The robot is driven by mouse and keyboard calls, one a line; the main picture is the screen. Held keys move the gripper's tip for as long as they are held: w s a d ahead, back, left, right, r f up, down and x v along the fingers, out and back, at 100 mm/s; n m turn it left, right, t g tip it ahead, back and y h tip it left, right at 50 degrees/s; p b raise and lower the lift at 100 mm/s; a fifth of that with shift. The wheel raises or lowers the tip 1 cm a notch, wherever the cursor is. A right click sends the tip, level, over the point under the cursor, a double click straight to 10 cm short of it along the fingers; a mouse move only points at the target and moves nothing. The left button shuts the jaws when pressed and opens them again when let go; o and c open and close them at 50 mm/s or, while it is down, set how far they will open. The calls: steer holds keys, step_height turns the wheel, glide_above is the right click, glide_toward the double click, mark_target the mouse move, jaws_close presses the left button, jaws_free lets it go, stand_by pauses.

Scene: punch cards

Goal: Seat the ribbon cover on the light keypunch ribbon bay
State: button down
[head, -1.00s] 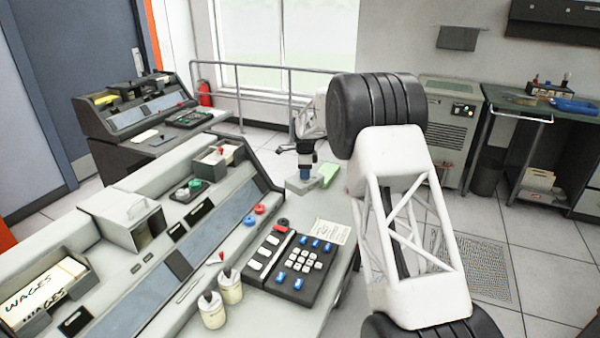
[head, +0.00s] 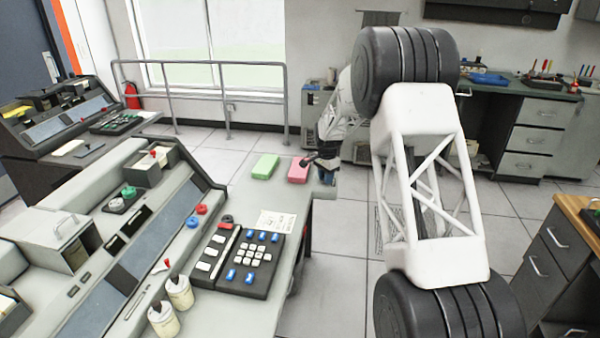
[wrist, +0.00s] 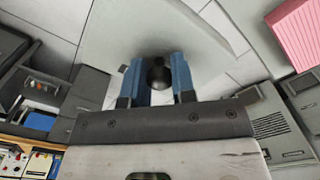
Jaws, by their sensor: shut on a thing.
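In the head view I cannot make out the cover clearly. The light keypunch (head: 85,285) stands at the left. A recess with green spools (head: 121,201) on its upper deck looks like the ribbon bay; it is uncovered.
A green block (head: 265,166) and a pink block (head: 298,172) lie at the desk's far end, close to my gripper. A grey handled box (head: 60,240) and two cups (head: 170,305) stand on the keypunch. A dark keypunch (head: 75,125) stands behind. Floor to the right is open.

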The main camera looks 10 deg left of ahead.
steer(key=s+d+f+n, duration=0.2)
steer(key=s+d, duration=0.1)
steer(key=d, duration=1.1)
steer(key=s+d+f+n, duration=0.1)
steer(key=s+d+n, duration=0.25)
steer(key=d, duration=1.05)
step_height(320, 180, up, 8)
steer(key=m, duration=0.2)
glide_above(323, 184)
steer(key=shift+s+f, duration=0.15)
steer(key=shift+f, duration=0.05)
steer(key=s+a+r+m, duration=0.1)
steer(key=s+a+r, duration=0.3)
steer(key=a, duration=1)
steer(key=s+a+r, duration=0.5)
steer(key=a, duration=0.9)
steer(key=s+a+r+m, duration=0.1)
steer(key=s+a+r, duration=0.3)
steer(key=a, duration=1)
steer(key=s+a+r, duration=0.3)
steer(key=s+a, duration=0.3)
steer(key=a, duration=0.2)
steer(key=s+a+r, duration=0.2)
steer(key=s+a, duration=0.4)
steer(key=a, duration=0.2)
steer(key=s+a+f+m, duration=0.2)
steer(key=s+a+f, duration=0.3)
steer(key=f, duration=0.3)
steer(key=shift+s+a+f, duration=0.35)
steer(key=shift+a, duration=0.05)
